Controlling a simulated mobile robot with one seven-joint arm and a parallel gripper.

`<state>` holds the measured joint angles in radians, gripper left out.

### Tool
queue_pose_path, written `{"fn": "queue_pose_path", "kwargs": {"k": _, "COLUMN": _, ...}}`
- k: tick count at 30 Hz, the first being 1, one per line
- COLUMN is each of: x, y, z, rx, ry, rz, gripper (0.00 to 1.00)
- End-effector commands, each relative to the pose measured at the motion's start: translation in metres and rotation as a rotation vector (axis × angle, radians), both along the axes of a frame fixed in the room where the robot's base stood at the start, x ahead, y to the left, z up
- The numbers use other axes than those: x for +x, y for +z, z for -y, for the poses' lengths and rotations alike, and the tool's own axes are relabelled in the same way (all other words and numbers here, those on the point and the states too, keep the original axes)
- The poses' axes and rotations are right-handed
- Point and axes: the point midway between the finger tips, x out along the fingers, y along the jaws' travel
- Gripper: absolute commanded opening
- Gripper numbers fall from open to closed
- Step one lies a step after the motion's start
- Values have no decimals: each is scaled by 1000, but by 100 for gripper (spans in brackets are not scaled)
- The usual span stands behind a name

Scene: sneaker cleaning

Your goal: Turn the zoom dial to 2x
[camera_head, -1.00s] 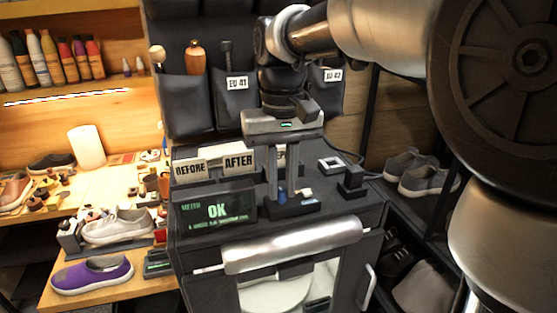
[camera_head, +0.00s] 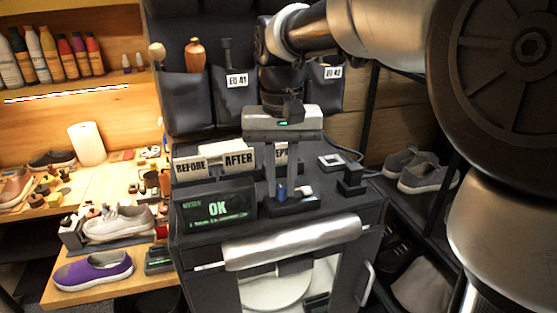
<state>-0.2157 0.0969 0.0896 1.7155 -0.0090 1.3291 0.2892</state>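My gripper (camera_head: 282,190) points straight down over a small black base (camera_head: 293,208) on the dark cabinet top. Its two fingers are apart, one on each side of a small upright blue knob (camera_head: 281,191). The knob may be the zoom dial, but it is small and no 2x mark can be read. The fingers appear to be clear of the knob's sides. A small white piece (camera_head: 304,192) sits on the base just right of the fingers.
A display reading OK (camera_head: 218,208) stands left of the gripper. BEFORE and AFTER signs (camera_head: 239,160) stand behind it. A black block (camera_head: 352,180) and a white square frame (camera_head: 332,161) are to the right. A silver roll (camera_head: 292,243) crosses the cabinet's front.

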Motion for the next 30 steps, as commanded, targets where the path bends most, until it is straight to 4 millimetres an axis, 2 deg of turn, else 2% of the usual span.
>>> {"fn": "queue_pose_path", "kwargs": {"k": 1, "x": 0, "y": 1, "z": 0, "rx": 0, "ry": 0, "rz": 2, "gripper": 27}}
{"fn": "queue_pose_path", "kwargs": {"k": 3, "x": 0, "y": 1, "z": 0, "rx": 0, "ry": 0, "rz": 2, "gripper": 35}}
{"fn": "queue_pose_path", "kwargs": {"k": 11, "x": 0, "y": 0, "z": 0, "rx": 0, "ry": 1, "rz": 0, "gripper": 35}}
{"fn": "queue_pose_path", "kwargs": {"k": 16, "x": 1, "y": 13, "z": 0, "rx": 1, "ry": 1, "rz": 3, "gripper": 35}}
{"fn": "queue_pose_path", "kwargs": {"k": 20, "x": 1, "y": 38, "z": 0, "rx": 2, "ry": 1, "rz": 6, "gripper": 35}}
{"fn": "queue_pose_path", "kwargs": {"k": 30, "x": 1, "y": 122, "z": 0, "rx": 2, "ry": 0, "rz": 5, "gripper": 35}}
